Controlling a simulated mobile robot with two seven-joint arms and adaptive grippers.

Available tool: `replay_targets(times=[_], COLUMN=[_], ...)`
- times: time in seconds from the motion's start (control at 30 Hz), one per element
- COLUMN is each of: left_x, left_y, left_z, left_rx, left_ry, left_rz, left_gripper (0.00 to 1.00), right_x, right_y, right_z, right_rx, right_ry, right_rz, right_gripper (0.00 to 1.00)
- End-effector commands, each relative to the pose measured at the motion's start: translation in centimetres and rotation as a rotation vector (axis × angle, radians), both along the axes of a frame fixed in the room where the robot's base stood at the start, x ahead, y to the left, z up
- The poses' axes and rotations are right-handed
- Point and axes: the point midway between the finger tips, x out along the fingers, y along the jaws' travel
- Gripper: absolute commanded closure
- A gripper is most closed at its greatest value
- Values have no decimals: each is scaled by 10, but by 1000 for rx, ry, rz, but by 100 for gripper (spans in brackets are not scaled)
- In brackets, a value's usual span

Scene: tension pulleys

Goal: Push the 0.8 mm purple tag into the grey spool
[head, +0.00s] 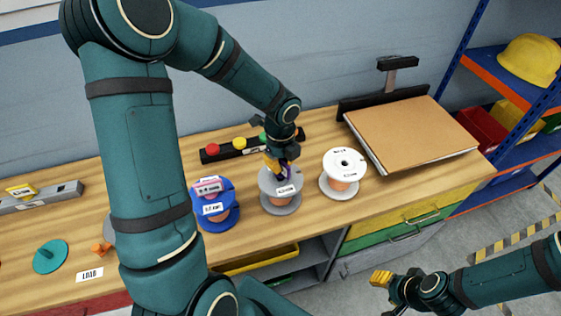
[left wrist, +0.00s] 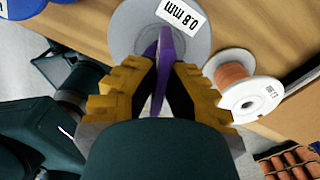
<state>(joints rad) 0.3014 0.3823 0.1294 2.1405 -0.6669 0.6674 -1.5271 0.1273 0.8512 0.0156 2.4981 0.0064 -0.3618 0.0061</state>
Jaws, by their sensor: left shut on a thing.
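My left gripper (head: 284,165) is shut on the purple tag (head: 288,173), just above the grey spool (head: 281,201). In the left wrist view the thin purple tag (left wrist: 163,62) stands up between the yellow fingertips (left wrist: 160,85). Its far end overlaps the grey spool (left wrist: 126,32), whose white label reads 0.8 mm. The spool's hub is hidden by tag and fingers, so I cannot tell whether the tag has entered it. My right gripper (head: 383,279) hangs low in front of the drawers, its opening unclear.
A blue spool (head: 222,217) with a pink tag stands close left of the grey spool. A white spool (head: 340,178) with copper winding stands close right. Behind is a black rack (head: 240,149) with coloured knobs. A brown board (head: 412,130) lies at the back right.

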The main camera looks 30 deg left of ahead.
Motion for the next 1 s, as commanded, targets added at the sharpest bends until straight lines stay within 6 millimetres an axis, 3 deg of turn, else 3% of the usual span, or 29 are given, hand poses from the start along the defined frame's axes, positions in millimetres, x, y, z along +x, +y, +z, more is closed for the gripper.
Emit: replay_targets(times=[0.43,1.0], left_x=[0,0], left_y=[0,0], left_z=[-2,-20], left_rx=[0,0], left_ry=[0,0], left_rz=[0,-1], left_gripper=[100,100], right_x=[0,0], right_y=[0,0], right_z=[0,-13], right_rx=[0,0], right_ry=[0,0], right_rz=[0,0], right_gripper=[53,53])
